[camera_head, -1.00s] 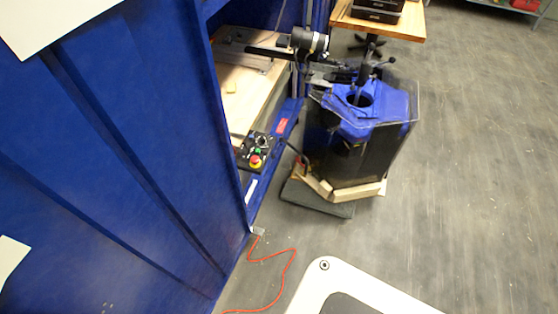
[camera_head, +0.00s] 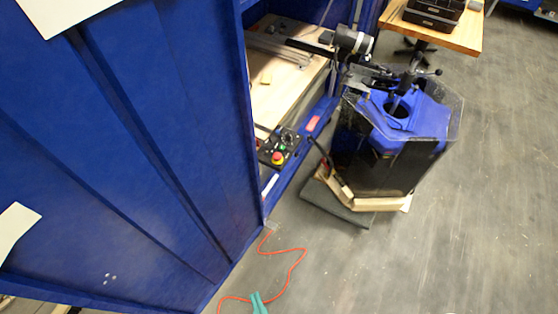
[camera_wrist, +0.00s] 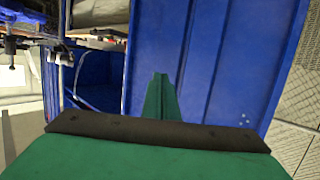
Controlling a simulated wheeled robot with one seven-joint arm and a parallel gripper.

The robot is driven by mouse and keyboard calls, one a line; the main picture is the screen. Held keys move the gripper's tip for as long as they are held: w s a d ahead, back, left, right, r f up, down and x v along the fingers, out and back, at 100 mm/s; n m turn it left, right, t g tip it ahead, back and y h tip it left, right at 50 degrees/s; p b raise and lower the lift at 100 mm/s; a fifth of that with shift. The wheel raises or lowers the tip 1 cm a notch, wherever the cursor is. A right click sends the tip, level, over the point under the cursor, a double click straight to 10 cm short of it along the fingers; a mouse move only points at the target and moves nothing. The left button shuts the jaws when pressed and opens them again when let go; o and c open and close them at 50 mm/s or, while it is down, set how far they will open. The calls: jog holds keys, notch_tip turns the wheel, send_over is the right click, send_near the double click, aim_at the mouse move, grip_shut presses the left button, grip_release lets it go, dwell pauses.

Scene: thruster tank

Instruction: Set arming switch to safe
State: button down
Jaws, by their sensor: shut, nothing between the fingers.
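A small black control panel (camera_head: 266,156) sits at the front edge of the blue enclosure in the head view. It carries a dark rotary knob (camera_head: 287,136), a green button (camera_head: 281,149) and a red button on a yellow ring (camera_head: 278,158). The knob looks like the arming switch, but its setting is too small to read. My gripper's green fingertips (camera_head: 258,303) show at the bottom edge, well below and apart from the panel. In the wrist view my gripper (camera_wrist: 161,78) is shut and empty, with blue panelling behind it. The control panel is not identifiable there.
A blue enclosure wall (camera_head: 130,130) fills the left. A dark tank with a blue top (camera_head: 440,125) stands on a low base right of the panel. An orange cable (camera_head: 290,262) lies on the floor. A wooden table (camera_head: 455,36) is behind. Floor at right is clear.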

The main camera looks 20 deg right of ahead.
aim_at(266, 153)
jog(key=shift+w+f, duration=0.1)
jog(key=w+d+f+n+t+h, duration=0.2)
jog(key=w+d+f+n+h, duration=0.15)
jog(key=w+f, duration=0.8)
jog(key=w+d+n+t+h, duration=0.1)
jog(key=w+d+n, duration=0.2)
jog(key=w, duration=0.6)
jog(key=w+d+n+h, duration=0.2)
jog(key=w+d+n, duration=0.2)
jog(key=w+d, duration=0.3)
jog(key=w+f, duration=0.1)
jog(key=w, duration=0.2)
jog(key=shift+w+d+t, duration=0.2)
jog(key=shift+d+t, duration=0.2)
jog(key=x, duration=1.4)
